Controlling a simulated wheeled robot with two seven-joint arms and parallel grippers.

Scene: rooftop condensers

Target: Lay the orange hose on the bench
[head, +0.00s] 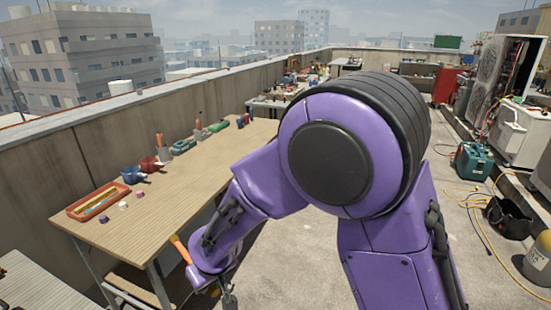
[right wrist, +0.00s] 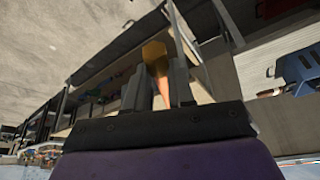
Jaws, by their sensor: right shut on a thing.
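The orange hose (head: 181,249) shows in the head view as a short orange length sticking out beside my right arm, just off the front edge of the bench. In the right wrist view the orange hose (right wrist: 162,84) is between the fingers of my right gripper (right wrist: 158,76), which is shut on it. The rest of its length is hidden. The bench (head: 200,178) has a light wooden top and stands against the parapet wall, left of my right arm. My right arm hides part of its right side. My left gripper is not in view.
An orange tray (head: 98,203), a blue item (head: 132,175), a red item (head: 150,164) and a teal tool (head: 183,146) line the bench's far side. Its middle and near side are clear. A teal case (head: 474,161), yellow hoses and a cylinder (head: 539,262) stand on the floor at right.

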